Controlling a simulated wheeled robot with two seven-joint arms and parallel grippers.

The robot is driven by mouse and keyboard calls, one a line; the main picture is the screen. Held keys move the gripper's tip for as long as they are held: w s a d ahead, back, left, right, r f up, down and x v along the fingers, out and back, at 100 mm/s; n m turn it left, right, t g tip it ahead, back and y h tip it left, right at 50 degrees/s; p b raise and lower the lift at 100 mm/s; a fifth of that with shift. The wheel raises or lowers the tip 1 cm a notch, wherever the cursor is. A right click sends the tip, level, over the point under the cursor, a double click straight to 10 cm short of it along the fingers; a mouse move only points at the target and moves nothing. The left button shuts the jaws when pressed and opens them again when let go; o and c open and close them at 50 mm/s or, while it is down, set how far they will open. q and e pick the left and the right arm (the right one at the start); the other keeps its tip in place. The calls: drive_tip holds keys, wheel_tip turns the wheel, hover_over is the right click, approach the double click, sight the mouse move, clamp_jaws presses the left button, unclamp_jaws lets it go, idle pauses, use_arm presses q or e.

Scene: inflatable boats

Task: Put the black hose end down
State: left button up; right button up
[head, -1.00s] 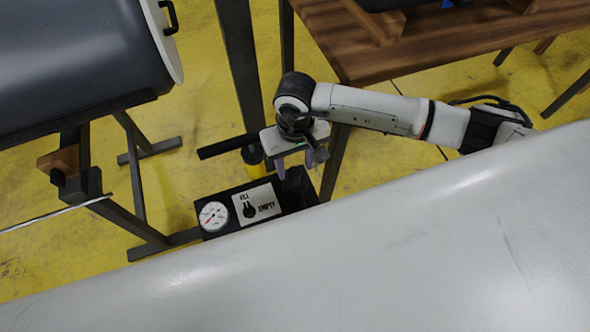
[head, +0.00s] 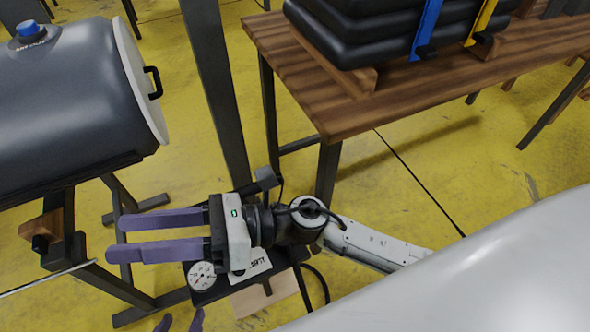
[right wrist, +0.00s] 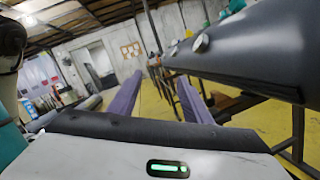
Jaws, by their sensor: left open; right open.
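My right gripper (head: 118,238), with two purple fingers, is open and points left above the pump box. In the right wrist view its fingers (right wrist: 158,100) are apart with nothing between them. My left gripper (head: 180,322) shows only as two parted purple fingertips at the bottom edge; it is open. The black pump box has a round gauge (head: 201,276) and a white label plate (head: 254,271), partly covered by my right gripper. A black hose (head: 318,282) curves down at the box's right side. I cannot make out its end.
A grey cylinder (head: 70,90) with a white end lies on a stand at the left. A wooden table (head: 400,95) with stacked black tubes (head: 370,35) stands behind. A big pale tube (head: 500,270) fills the lower right. Yellow floor (head: 400,160) is open between.

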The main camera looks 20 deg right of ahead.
drive_tip(key=w+d+f+m+t+h, duration=0.1)
drive_tip(key=w+d+m+t, duration=0.25)
drive_tip(key=m, duration=0.35)
drive_tip(key=w+d+m+t+h, duration=0.2)
drive_tip(key=m+t, duration=0.3)
drive_tip(key=m, duration=0.1)
drive_tip(key=w+d+f+m+t+h, duration=0.25)
drive_tip(key=d+f+m+h, duration=0.85)
drive_tip(key=m, duration=0.7)
drive_tip(key=s+d+f+m+g+h, duration=0.1)
drive_tip(key=s+d+f+m+g, duration=0.2)
drive_tip(key=s+f+m, duration=0.3)
drive_tip(key=s+d+f+m+g+h, duration=0.2)
drive_tip(key=s+d+f+m, duration=0.4)
drive_tip(key=f, duration=0.4)
drive_tip(key=shift+s+f+m+g, duration=0.3)
drive_tip(key=shift+s+m+g, duration=0.25)
drive_tip(key=shift+s, duration=0.25)
